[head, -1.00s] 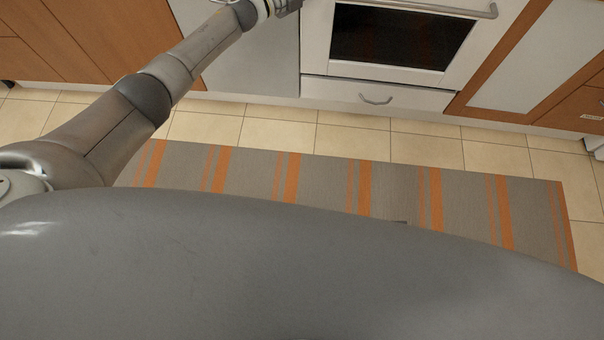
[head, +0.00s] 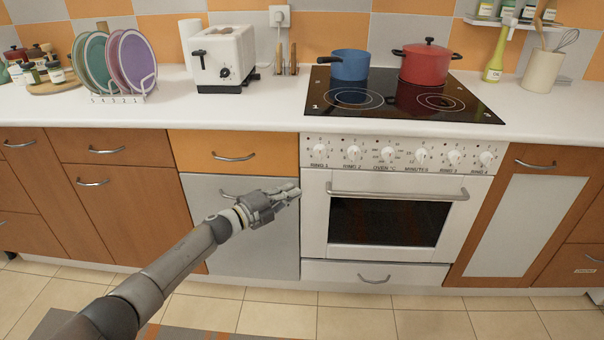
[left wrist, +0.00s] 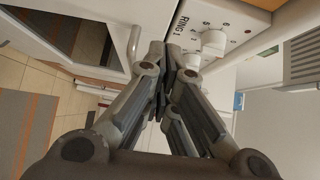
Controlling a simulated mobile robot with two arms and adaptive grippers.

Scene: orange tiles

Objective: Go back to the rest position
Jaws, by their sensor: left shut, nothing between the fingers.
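My left gripper (head: 289,190) is stretched out in front of the white and grey cabinet fronts, just left of the oven (head: 390,222). Its fingers are together and hold nothing. In the left wrist view the closed fingers (left wrist: 163,60) point toward the oven's upper left corner, where the "RING 1" knob (left wrist: 214,42) and the oven handle (left wrist: 134,42) show close by. I cannot tell whether the fingers touch anything. My right gripper is not in view.
The white counter (head: 270,112) holds a toaster (head: 222,55), a plate rack (head: 122,96), and a hob (head: 400,97) with a blue pot (head: 350,64) and a red pot (head: 427,62). A striped rug (head: 200,333) lies on the tiled floor (head: 270,318).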

